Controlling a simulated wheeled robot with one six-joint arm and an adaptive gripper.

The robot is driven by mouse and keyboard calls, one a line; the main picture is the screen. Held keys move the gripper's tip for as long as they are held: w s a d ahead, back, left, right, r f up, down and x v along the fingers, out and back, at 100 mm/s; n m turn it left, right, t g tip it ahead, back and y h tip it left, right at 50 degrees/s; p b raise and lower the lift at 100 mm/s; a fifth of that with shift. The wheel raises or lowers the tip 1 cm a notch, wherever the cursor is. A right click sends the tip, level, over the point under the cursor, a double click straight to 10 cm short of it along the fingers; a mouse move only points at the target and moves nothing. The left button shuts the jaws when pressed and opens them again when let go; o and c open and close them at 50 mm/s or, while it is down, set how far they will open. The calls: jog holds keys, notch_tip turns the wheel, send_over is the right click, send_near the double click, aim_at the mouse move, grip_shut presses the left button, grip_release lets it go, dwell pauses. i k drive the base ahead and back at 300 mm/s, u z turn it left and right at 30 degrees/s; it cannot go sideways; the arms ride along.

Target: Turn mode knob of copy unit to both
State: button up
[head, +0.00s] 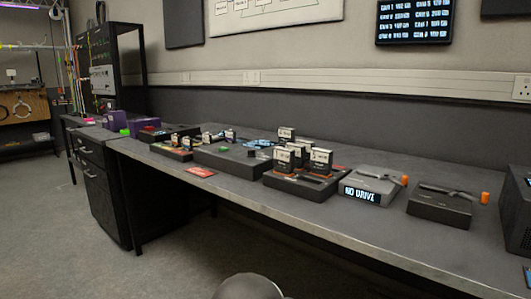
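No label marks the copy unit at this distance. A low dark box (237,167) sits mid-desk, with a green spot (224,149) and a small dark knob-like shape (252,153) on top; it may be the copy unit. A grey unit (370,190) to the right shows "NO DRIVE" on its front display and has an orange-ended lever. No mode markings or knob setting are readable. My gripper is not in view; only a dark rounded part, probably mine, shows at the bottom edge.
The long grey desk (270,202) runs along the wall. A dark tray (300,182) holds several upright labelled cards or drives. Another dark unit with an orange-ended lever (440,206) stands at right, and a red flat item (200,172) near the front edge. Floor (180,260) in front is clear.

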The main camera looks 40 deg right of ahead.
aim_at(251, 153)
jog(key=z, duration=1.25)
